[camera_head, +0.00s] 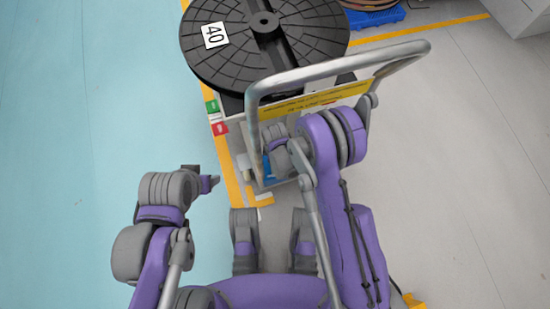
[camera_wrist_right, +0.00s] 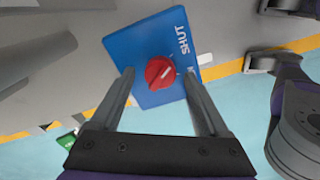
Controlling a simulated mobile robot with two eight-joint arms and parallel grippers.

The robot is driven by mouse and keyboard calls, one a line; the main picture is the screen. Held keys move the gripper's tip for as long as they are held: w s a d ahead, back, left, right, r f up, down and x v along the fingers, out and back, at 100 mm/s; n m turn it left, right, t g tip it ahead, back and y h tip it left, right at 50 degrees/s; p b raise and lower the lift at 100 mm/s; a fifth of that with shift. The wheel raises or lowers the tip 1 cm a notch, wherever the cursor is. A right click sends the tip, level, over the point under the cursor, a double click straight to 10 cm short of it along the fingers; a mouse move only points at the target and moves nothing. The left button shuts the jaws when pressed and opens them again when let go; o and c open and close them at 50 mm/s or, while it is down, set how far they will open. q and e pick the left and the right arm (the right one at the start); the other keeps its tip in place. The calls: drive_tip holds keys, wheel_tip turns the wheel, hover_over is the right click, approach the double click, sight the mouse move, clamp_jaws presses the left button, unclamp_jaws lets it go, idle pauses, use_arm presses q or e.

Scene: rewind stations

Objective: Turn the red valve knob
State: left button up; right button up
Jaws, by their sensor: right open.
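How far the fingertips are from the plate in depth is hard to tell. In the head view a bit of blue (camera_head: 267,168) shows beside my right arm; the knob is hidden there. My left gripper (camera_head: 213,183) is at the left, away from the knob; its jaw state is unclear.
A large black reel (camera_head: 225,62) marked "40" lies at the back. A grey tubular handle (camera_head: 330,68) arches in front of it, close to my right arm. Green (camera_head: 212,106) and red (camera_head: 219,128) labels sit left of it. Blue floor (camera_head: 90,120) at the left is clear.

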drive_tip(key=shift+f, duration=0.25)
clamp_jaws()
